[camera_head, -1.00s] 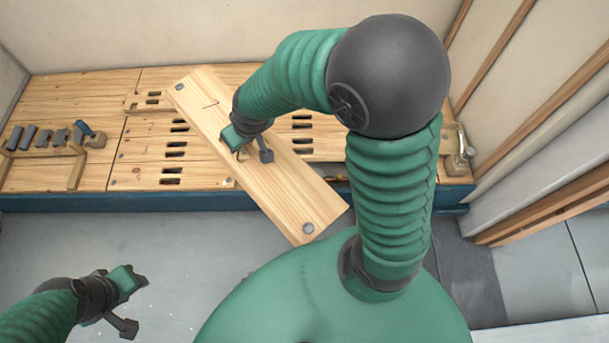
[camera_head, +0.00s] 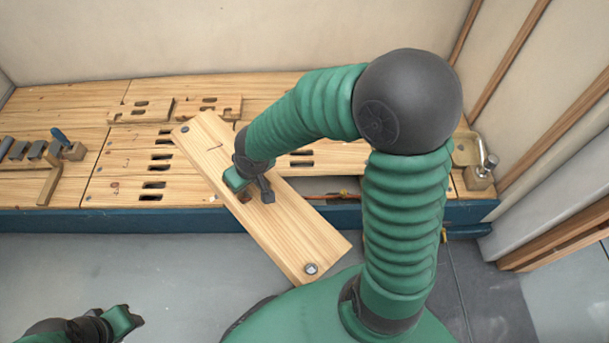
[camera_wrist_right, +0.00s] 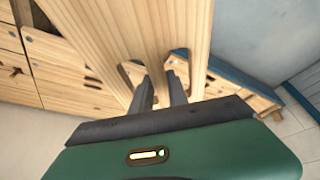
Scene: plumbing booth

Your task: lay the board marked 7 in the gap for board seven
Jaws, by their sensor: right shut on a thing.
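The long pale wooden board (camera_head: 300,225) hangs tilted in front of the bench, with a bolt-like disc near each end. A small dark mark (camera_head: 215,147) on its upper part is too faint to read surely. My right gripper (camera_head: 252,190) is shut on the board at its middle; the right wrist view shows the fingers (camera_wrist_right: 160,92) in the board's slots. A dark gap (camera_head: 325,185) in the bench deck, right of the board, shows an orange item inside; the board and my arm hide part of it. My left gripper (camera_head: 125,322) is empty at the lower left, partly cut off.
The wooden bench deck (camera_head: 110,180) has slotted boards and a blue front edge (camera_head: 100,219). Two small slotted blocks (camera_head: 140,110) (camera_head: 208,106) lie on it. Tools (camera_head: 40,150) stand at the left, and a metal fitting (camera_head: 483,165) at the right. The grey floor in front is clear.

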